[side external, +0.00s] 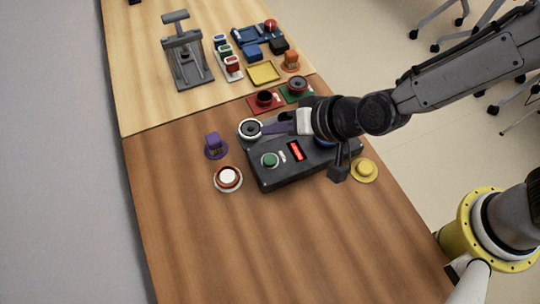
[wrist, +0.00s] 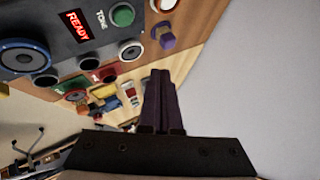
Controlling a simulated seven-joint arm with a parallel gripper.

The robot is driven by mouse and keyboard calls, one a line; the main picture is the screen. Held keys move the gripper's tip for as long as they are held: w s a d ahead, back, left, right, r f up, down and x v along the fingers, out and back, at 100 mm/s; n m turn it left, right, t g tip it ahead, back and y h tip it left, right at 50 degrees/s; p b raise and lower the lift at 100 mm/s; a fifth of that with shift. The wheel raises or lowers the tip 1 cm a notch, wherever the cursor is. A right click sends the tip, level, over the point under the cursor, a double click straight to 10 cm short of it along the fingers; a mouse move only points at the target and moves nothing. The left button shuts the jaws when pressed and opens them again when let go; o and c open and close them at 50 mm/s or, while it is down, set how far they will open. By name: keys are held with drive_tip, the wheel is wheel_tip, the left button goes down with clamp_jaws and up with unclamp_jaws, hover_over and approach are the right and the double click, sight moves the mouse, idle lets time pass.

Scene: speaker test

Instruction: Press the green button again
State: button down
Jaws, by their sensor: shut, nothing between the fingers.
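The green button (side external: 269,160) sits on the sloped top of a dark grey box (side external: 272,180). In the wrist view the green button (wrist: 122,14) is beside the word TONE. A red lit display (side external: 296,150) is to its right; in the wrist view this display (wrist: 78,27) reads READY. A blue-ringed speaker (wrist: 22,57) is on the same box, mostly hidden by my arm in the side view. My gripper (side external: 264,129) is shut and empty, its fingertips near a round white-rimmed part (side external: 250,128) at the box's back-left corner, apart from the green button.
A purple piece (side external: 214,146) and a white round piece with a reddish rim (side external: 228,178) stand left of the box. A yellow piece (side external: 364,170) is right. Red and green items, a yellow tray (side external: 263,73) and a grey press (side external: 186,55) stand behind. The front table is clear.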

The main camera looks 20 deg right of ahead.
sight(274, 162)
drive_tip(key=shift+f, duration=4.15)
drive_tip(key=shift+f, duration=0.1)
drive_tip(key=shift+f, duration=0.3)
drive_tip(key=shift+f, duration=0.55)
drive_tip(key=shift+r, duration=0.95)
drive_tip(key=shift+r, duration=2.5)
